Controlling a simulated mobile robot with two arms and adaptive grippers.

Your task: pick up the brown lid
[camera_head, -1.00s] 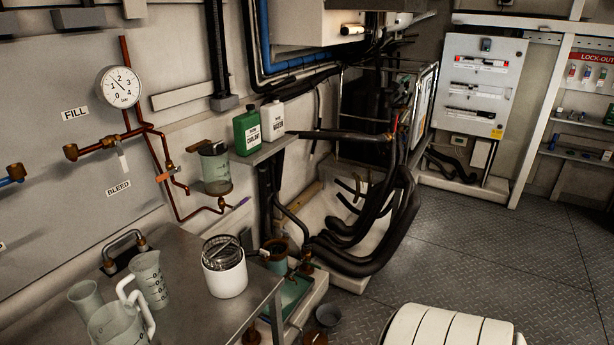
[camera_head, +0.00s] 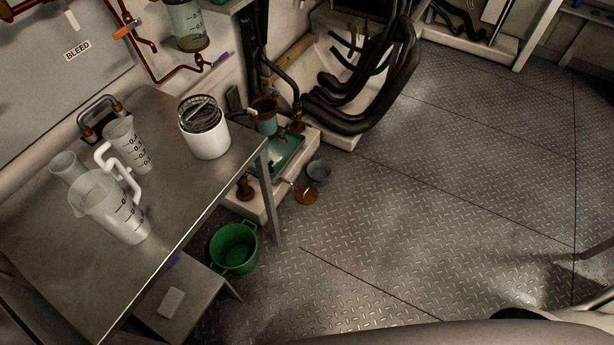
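A small round brown lid (camera_head: 306,193) lies on the metal floor in the head view, just right of the pale plinth beside the table. It lies close to a small grey bowl (camera_head: 318,171); I cannot tell whether they touch. Neither of my grippers is in view.
A steel table (camera_head: 190,197) on the left holds measuring jugs (camera_head: 108,205) and a white pot (camera_head: 209,139). A green bucket (camera_head: 233,248) and a low step (camera_head: 195,294) stand near its leg. Black hoses (camera_head: 372,104) hang behind. The patterned floor (camera_head: 440,205) to the right is clear.

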